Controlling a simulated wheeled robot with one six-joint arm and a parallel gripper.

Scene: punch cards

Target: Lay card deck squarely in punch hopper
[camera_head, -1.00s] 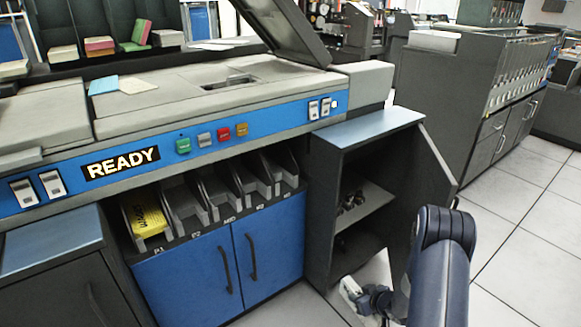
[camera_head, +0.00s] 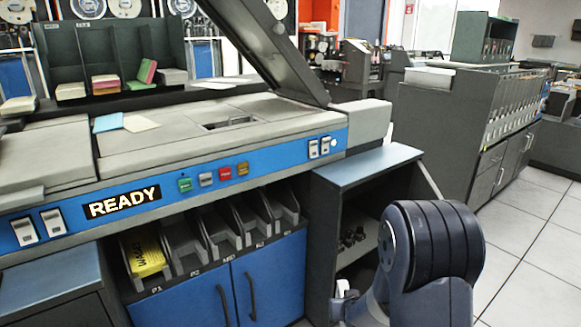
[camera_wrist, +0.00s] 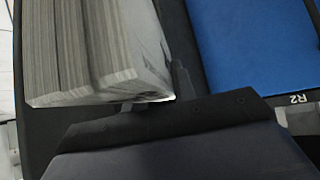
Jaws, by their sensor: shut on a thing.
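A thick stack of pale grey cards, the card deck (camera_wrist: 100,50), fills the upper left of the wrist view. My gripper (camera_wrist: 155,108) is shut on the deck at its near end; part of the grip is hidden. In the head view my arm stands at front right, before the open cabinet, and hides most of the gripper. A small white piece beside the arm may be the deck or part of the gripper; I cannot tell. The punch machine's top has a dark recess (camera_head: 230,122) below a raised lid (camera_head: 265,50), which looks like the hopper.
A READY sign (camera_head: 122,201) and coloured buttons line the blue front panel. Below are stacker pockets, with yellow cards (camera_head: 147,257) in the leftmost. The open cabinet (camera_head: 365,163) stands at the machine's right. Two loose cards (camera_head: 140,122) lie on the top, left of the recess.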

